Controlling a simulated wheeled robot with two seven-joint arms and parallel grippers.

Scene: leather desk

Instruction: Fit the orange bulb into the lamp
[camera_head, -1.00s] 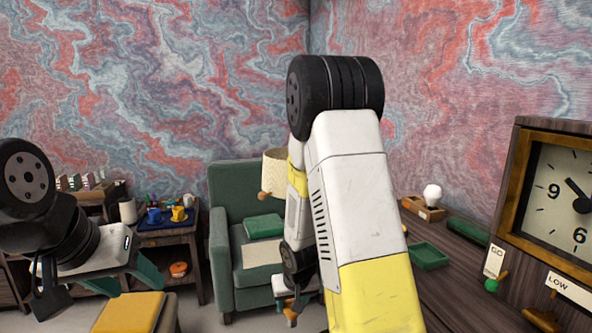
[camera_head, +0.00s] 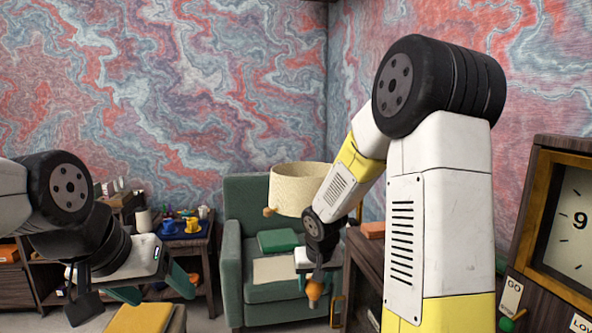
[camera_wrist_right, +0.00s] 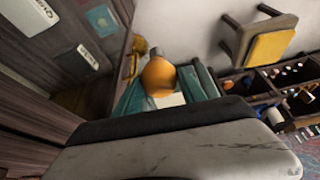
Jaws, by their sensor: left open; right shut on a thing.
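The orange bulb (camera_head: 314,293) hangs below my right gripper (camera_head: 313,281), in front of the green armchair. In the right wrist view the orange bulb (camera_wrist_right: 158,76) sits between the two green fingers, which are shut on it, its grey end pointing away from the gripper. The lamp's cream shade (camera_head: 297,189) is behind and above the right gripper, apart from the bulb. The lamp's base and socket are hidden behind my right arm. My left gripper (camera_head: 152,287) is open and empty at the lower left, above the yellow-topped stool.
A green armchair (camera_head: 250,272) stands mid-view with a cushion. A side table (camera_head: 190,245) with blue and yellow mugs is left of it. A yellow-topped stool (camera_head: 138,318) is at the lower left. A large clock (camera_head: 578,215) is at the right. A wooden desk shows partly behind my right arm.

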